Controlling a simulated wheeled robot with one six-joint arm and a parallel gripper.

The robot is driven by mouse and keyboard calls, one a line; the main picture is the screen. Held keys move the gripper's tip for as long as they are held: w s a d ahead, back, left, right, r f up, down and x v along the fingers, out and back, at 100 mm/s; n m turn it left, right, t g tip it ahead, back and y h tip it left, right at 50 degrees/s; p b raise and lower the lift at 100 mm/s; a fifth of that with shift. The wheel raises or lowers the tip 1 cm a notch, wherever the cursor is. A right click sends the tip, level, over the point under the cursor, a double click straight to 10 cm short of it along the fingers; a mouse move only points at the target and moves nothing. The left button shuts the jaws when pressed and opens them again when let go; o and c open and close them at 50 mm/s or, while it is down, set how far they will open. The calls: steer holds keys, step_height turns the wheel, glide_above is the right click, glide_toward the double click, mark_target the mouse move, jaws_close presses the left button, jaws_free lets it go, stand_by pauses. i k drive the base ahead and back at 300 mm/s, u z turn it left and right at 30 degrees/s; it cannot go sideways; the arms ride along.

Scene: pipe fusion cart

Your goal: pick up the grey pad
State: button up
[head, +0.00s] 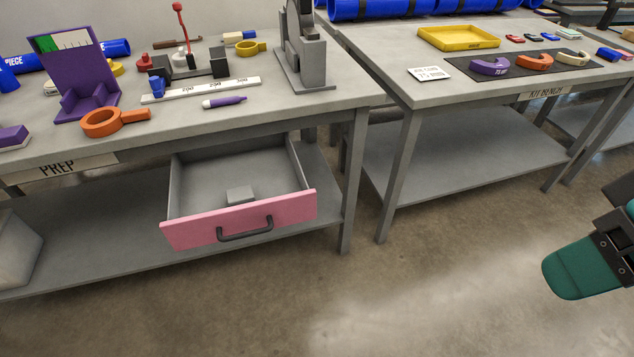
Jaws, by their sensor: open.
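A small grey block (240,194), which looks like the grey pad, lies on the floor of the open drawer (238,219) under the PREP bench. The drawer has a pink front with a dark handle. Nothing covers the pad. My gripper (584,268) shows only in part at the right edge, with a teal finger and dark housing; the rest is cut off by the frame. It is open, with nothing seen in it, and is far to the right of the drawer, over the floor.
The PREP bench (330,92) holds an orange ring clamp (101,122), a purple stand (88,98), a purple marker (224,101) and a white ruler (207,89). The KIT BENCH (440,93) stands to the right. Open concrete floor lies in front of the drawer.

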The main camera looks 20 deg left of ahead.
mark_target(239, 195)
steer(key=z, duration=0.15)
steer(key=i, duration=1.45)
steer(key=u, duration=3.1)
